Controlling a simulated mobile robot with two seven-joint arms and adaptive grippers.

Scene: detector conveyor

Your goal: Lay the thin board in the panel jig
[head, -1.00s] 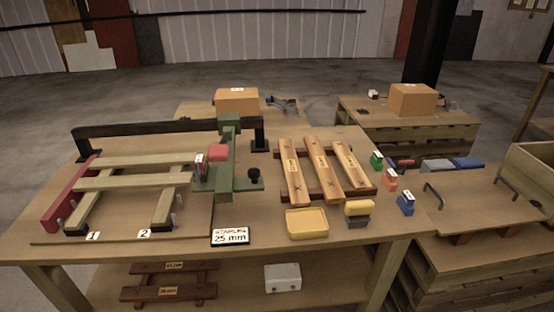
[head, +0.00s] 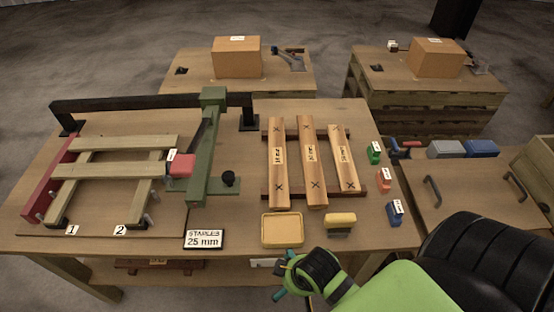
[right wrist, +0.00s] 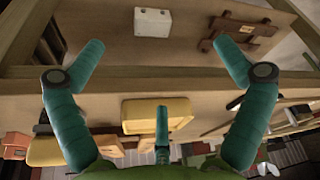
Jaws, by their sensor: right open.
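Three brown boards lie side by side on a dark rack (head: 268,182) right of the table's middle: a left board (head: 278,185), a middle board (head: 312,165) and a right board (head: 343,160). Each has a small label that I cannot read, so I cannot tell which is the thin one. The panel jig stands at the left, with pale slats (head: 110,170) across two rails and a red fence (head: 50,180). My right gripper (head: 284,277) is at the table's front edge, below the yellow tray. In the right wrist view its fingers (right wrist: 160,52) are spread and empty. My left gripper is out of view.
A green stapler post (head: 209,150) and black overhead bar (head: 150,102) stand by the jig. A yellow tray (head: 282,230), yellow block (head: 341,219) and staples sign (head: 204,240) line the front. Green, red and blue blocks sit right of the rack. A white box (right wrist: 158,22) is on the lower shelf.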

